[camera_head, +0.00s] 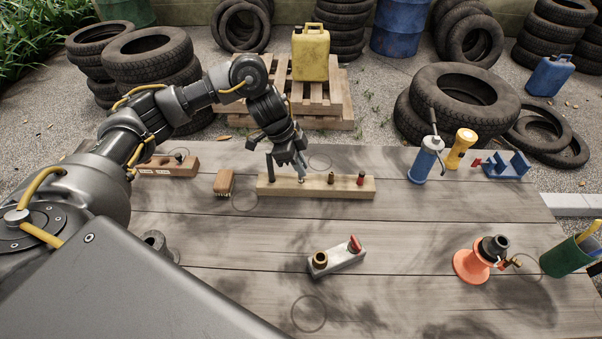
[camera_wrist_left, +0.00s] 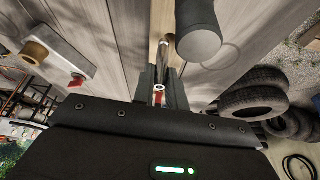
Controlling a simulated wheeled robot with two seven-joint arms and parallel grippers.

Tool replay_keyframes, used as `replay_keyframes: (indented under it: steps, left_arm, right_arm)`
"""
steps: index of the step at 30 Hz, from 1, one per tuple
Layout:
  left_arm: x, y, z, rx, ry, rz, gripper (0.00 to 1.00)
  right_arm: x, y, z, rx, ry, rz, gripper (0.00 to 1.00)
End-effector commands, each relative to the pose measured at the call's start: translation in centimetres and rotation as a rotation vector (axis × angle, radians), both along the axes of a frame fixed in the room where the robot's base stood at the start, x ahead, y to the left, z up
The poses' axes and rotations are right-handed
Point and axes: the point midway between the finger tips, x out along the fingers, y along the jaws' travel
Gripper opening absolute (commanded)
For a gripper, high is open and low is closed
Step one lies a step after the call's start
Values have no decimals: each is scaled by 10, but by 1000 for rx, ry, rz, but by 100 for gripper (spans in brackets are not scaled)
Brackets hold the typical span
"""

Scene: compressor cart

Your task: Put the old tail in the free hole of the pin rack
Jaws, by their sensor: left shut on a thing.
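The pin rack (camera_head: 345,188) is a long pale wooden bar on the table; its edge also shows in the left wrist view (camera_wrist_left: 157,25). A dark pin (camera_head: 331,178) and a red-topped pin (camera_head: 361,179) stand in its right half. My left gripper (camera_head: 298,170) is over the rack's left half, pointing down. In the left wrist view its fingers (camera_wrist_left: 160,82) are shut on a slim metallic piece (camera_wrist_left: 169,52), apparently the old tail. Whether its end is in a hole cannot be told. The free hole is not visible. My right gripper is out of view.
A grey block (camera_head: 340,263) with a brass fitting and a red-topped piece lies in front. A brush (camera_head: 224,183) sits left of the rack. An orange stand (camera_head: 470,267) and a blue bottle (camera_head: 424,163) are right. The middle of the table is fairly clear.

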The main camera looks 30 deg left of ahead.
Motion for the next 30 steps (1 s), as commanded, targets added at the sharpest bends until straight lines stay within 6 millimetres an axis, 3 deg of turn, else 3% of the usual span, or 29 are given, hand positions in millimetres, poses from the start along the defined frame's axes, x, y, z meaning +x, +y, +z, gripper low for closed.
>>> replay_keyframes:
  steps: [8,16,27,28,30]
  left_arm:
    - [5,1,-7,0,0,0,0]
    - [8,2,-40,1,1,0,0]
    - [8,2,-44,0,0,0,0]
    - [8,2,-44,0,0,0,15]
    - [8,2,-43,0,0,-1,24]
  right_arm:
    - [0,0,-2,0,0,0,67]
    - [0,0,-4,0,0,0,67]
    - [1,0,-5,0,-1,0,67]
    - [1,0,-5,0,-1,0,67]
    - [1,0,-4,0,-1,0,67]
